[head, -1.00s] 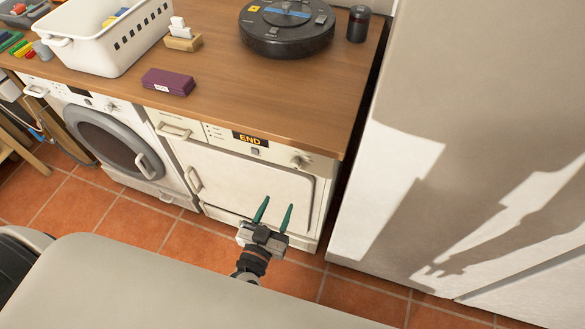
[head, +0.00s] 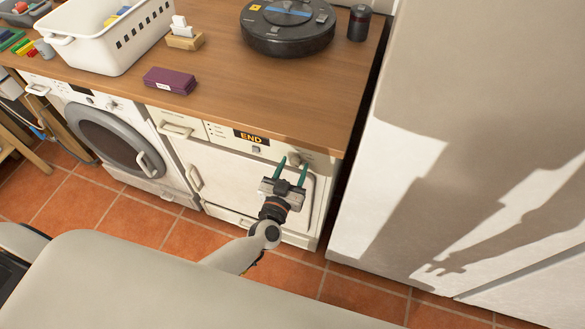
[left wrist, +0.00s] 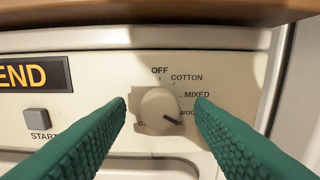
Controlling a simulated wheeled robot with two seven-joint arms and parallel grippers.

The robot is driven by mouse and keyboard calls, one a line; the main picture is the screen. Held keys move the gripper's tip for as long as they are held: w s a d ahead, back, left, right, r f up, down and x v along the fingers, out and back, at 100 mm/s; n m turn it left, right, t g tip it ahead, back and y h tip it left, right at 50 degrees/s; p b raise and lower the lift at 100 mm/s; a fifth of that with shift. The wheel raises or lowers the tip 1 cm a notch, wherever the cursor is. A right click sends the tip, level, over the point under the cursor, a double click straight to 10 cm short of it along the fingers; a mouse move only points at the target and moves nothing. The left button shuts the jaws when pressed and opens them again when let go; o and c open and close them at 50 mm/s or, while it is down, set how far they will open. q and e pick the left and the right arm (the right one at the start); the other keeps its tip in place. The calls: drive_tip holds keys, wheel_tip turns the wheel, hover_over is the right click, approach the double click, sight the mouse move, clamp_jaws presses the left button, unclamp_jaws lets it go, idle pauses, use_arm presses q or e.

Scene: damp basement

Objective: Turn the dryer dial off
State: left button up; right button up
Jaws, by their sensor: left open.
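The dryer (head: 240,185) is the white machine on the right under the wooden worktop. Its round dial (head: 295,158) is at the right end of its panel. In the left wrist view the dial (left wrist: 157,106) has a dark mark pointing to the lower right, below MIXED and near the partly hidden WOO... label; OFF is at the top. My left gripper (head: 292,166) is open, its green fingertips on either side of the dial, with gaps showing on both sides in the wrist view. My right gripper is not in view.
An END display (head: 250,137) and a START button (left wrist: 37,118) sit left of the dial. The worktop (head: 225,85) edge overhangs just above the panel. A washing machine (head: 85,105) stands to the left, and a large pale cabinet (head: 440,120) to the right.

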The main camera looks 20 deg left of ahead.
use_arm(q)
drive_tip(key=c, duration=1)
